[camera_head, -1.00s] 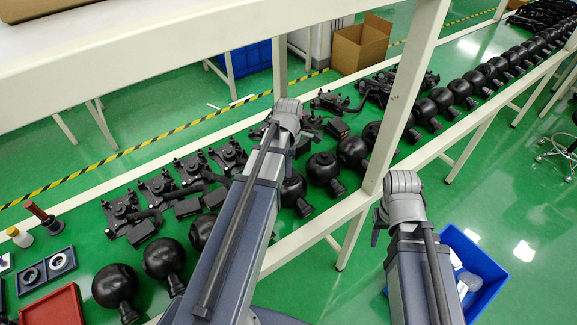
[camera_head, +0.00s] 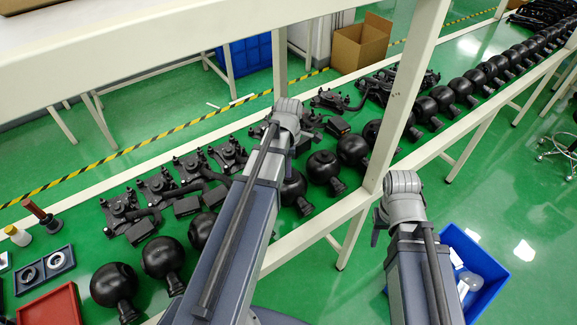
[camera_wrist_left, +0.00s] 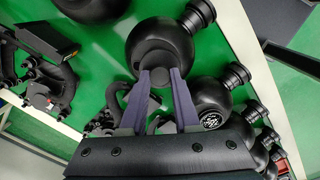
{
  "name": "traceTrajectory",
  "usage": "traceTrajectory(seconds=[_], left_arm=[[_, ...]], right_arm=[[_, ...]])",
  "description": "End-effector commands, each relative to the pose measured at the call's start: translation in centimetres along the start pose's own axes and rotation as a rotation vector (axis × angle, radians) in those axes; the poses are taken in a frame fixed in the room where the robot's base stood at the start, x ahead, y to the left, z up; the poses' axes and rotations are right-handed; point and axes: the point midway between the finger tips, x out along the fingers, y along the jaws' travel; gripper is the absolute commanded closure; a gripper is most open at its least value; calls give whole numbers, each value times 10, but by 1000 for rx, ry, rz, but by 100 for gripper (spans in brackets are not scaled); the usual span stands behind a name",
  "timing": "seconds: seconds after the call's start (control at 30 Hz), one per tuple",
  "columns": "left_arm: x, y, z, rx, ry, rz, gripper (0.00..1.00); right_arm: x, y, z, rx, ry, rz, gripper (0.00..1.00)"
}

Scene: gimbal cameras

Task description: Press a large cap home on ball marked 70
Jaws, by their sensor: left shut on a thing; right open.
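In the left wrist view, my left gripper (camera_wrist_left: 160,75) is shut on a dark round piece that looks like a cap (camera_wrist_left: 155,79). The piece lies over a black ball (camera_wrist_left: 163,45) with a short neck at its upper right. I cannot tell whether it is seated or just touching. No number is readable on this ball. A neighbouring black ball (camera_wrist_left: 207,104) carries a white round mark (camera_wrist_left: 211,120), too small to read. In the head view, my left wrist (camera_head: 287,115) hides its fingers. My right gripper (camera_head: 400,205) is open over the aisle; its fingers are hard to make out.
Rows of black balls (camera_head: 113,284) and bracket assemblies (camera_head: 158,187) cover the green bench. A white post (camera_head: 405,95) stands between my arms. A red tray (camera_head: 50,306) and ring tray (camera_head: 45,268) are at left. A blue bin (camera_head: 478,262) stands at lower right.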

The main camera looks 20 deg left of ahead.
Motion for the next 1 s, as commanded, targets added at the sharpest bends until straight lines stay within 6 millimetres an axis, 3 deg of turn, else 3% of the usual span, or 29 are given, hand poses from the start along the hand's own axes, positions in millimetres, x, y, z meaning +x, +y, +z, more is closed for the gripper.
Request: traceTrajectory(seconds=[0.27,0.3,0.57,1.0], left_arm=[[8,0,0,0,0,0,100],[6,0,0,0,0,0,66],[6,0,0,0,0,0,37],[0,0,0,0,0,0,35]], right_arm=[[8,-1,0,0,0,0,50],[6,-1,0,0,0,0,50],[6,-1,0,0,0,0,50],[0,0,0,0,0,0,50]])
